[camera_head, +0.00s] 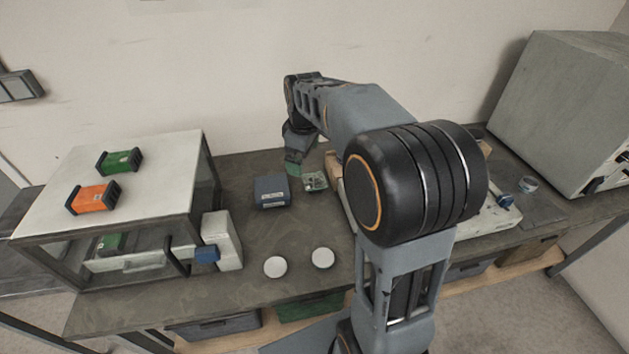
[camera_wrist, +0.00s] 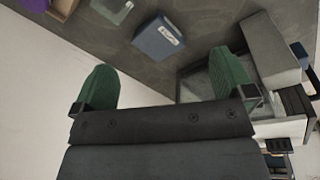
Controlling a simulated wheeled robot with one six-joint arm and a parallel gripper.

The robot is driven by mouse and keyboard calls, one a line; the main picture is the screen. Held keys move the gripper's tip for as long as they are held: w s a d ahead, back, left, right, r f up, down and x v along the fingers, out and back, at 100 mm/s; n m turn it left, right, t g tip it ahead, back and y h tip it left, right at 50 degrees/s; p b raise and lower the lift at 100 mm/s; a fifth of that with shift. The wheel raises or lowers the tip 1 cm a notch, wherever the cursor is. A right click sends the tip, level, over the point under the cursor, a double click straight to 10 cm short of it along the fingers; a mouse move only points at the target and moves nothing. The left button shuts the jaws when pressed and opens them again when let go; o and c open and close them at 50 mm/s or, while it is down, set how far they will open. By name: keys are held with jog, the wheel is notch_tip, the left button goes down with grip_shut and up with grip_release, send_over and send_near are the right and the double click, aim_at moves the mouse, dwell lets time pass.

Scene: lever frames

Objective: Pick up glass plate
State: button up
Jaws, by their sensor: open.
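A small pale, greenish flat piece (camera_head: 315,182) lies on the workbench just right of the blue box; it may be the glass plate, but its details are too small to tell. In the wrist view a pale, translucent-looking square (camera_wrist: 112,9) at the top edge appears to be the same piece, partly cut off. My gripper (camera_head: 294,167) is above the bench at the back, left of and above that piece. In the wrist view my gripper (camera_wrist: 163,82) shows two green fingers spread wide apart with nothing between them.
The blue labelled box (camera_head: 271,191) stands close by the piece; it also shows in the wrist view (camera_wrist: 158,38). Two white discs (camera_head: 275,267) (camera_head: 323,258) lie at the front. A white-topped cabinet (camera_head: 150,180) fills the left. A large grey box (camera_head: 560,110) stands right. My arm hides the middle bench.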

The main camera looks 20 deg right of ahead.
jog(key=w+d+f+n+g, duration=0.1)
jog(key=w+d+f+n, duration=0.25)
jog(key=w, duration=0.25)
jog(key=w+d+f+n+g, duration=0.1)
jog(key=w+d+f+n, duration=0.2)
jog(key=w+f, duration=0.15)
send_over(309, 181)
jog(key=shift+n, duration=0.25)
notch_tip(309, 181, down, 8)
jog(key=shift+r, duration=0.1)
jog(key=shift+w+f+p, duration=0.1)
jog(key=shift+f+p, duration=0.8)
jog(key=shift+f, duration=2.1)
jog(key=c, duration=0.7)
jog(key=shift+c, duration=0.5)
jog(key=shift+r, duration=0.15)
